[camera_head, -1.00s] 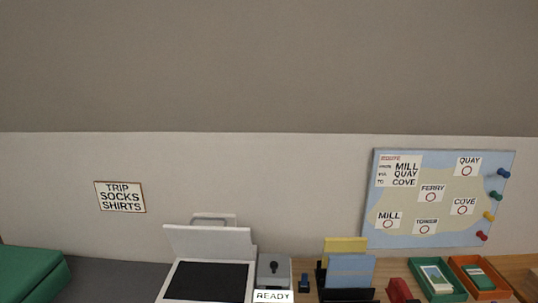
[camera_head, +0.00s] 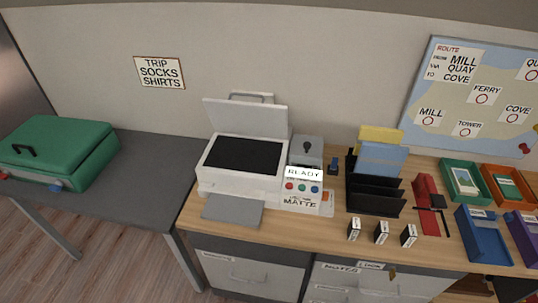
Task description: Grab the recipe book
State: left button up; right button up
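I cannot make out anything marked as a recipe book. A blue sheet or folder (camera_head: 381,160) and a yellow one (camera_head: 381,136) stand upright in a black sorter (camera_head: 376,201) on the wooden desk; I cannot tell if either is a book. Neither of my grippers shows in the head view.
A white printer (camera_head: 213,178) with its lid up stands on the wooden desk (camera_head: 262,229). Small boxes (camera_head: 381,232), a red stapler-like thing (camera_head: 427,200) and coloured trays (camera_head: 484,240) sit to its right. A green suitcase (camera_head: 65,150) lies on the grey table (camera_head: 150,165) at left.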

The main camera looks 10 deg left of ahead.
aim_at(509, 189)
jog(key=z, duration=1.45)
jog(key=i+l, duration=0.1)
jog(key=l, duration=0.25)
jog(key=i+l, duration=0.1)
jog(key=l, duration=0.2)
